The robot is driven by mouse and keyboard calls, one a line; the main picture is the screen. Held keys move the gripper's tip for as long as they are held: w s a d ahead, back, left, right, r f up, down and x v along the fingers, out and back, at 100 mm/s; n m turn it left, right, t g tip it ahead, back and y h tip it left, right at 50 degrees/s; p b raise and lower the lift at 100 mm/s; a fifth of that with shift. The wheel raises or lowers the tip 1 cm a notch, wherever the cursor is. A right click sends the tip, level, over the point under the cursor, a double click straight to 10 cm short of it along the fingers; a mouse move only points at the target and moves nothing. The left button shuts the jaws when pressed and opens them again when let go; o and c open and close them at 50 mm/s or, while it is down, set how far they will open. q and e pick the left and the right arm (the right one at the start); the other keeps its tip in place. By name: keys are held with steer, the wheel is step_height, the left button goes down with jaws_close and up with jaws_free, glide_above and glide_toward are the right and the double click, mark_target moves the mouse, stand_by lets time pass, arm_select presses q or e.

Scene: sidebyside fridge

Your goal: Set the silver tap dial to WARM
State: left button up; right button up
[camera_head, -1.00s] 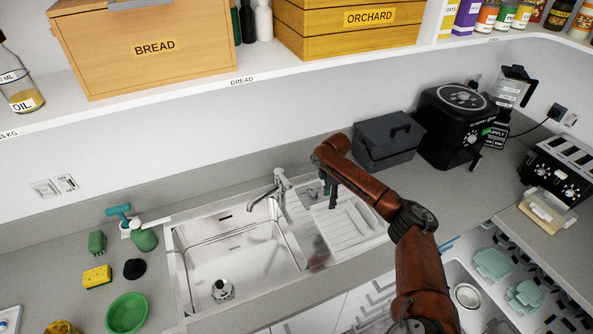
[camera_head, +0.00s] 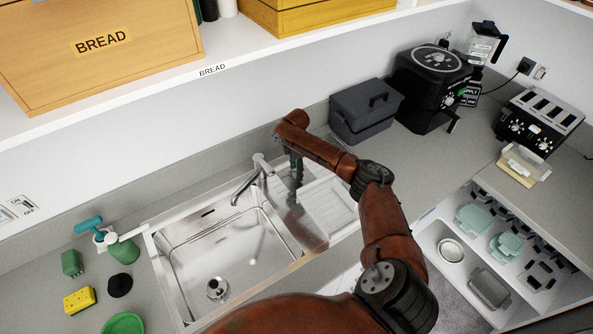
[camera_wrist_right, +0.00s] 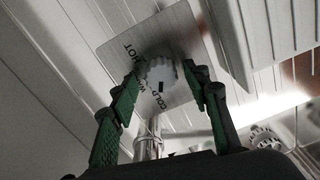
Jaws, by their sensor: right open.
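The silver tap dial (camera_wrist_right: 161,72) is a round ribbed knob on a square metal plate (camera_wrist_right: 188,32) in the right wrist view. The plate carries the words HOT, WARM and COLD. A short dark mark shows on the knob's face on the side near COLD; its exact setting is hard to tell. My right gripper (camera_wrist_right: 162,80) is open, with one green-padded finger on each side of the dial; I cannot tell if they touch it. In the head view my right gripper (camera_head: 296,171) points down beside the tap (camera_head: 262,168) and hides the dial. My left gripper is not in view.
The sink basin (camera_head: 215,255) lies left of the gripper, the ribbed drainer (camera_head: 332,205) right. A grey box (camera_head: 365,112) and a black appliance (camera_head: 430,85) stand behind. A shelf with a bread box (camera_head: 100,50) hangs above. An open drawer (camera_head: 450,250) is at the right.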

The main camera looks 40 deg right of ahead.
steer(key=shift+s+f, duration=0.1)
steer(key=shift+f, duration=0.35)
steer(key=shift+c, duration=0.3)
steer(key=c, duration=1.1)
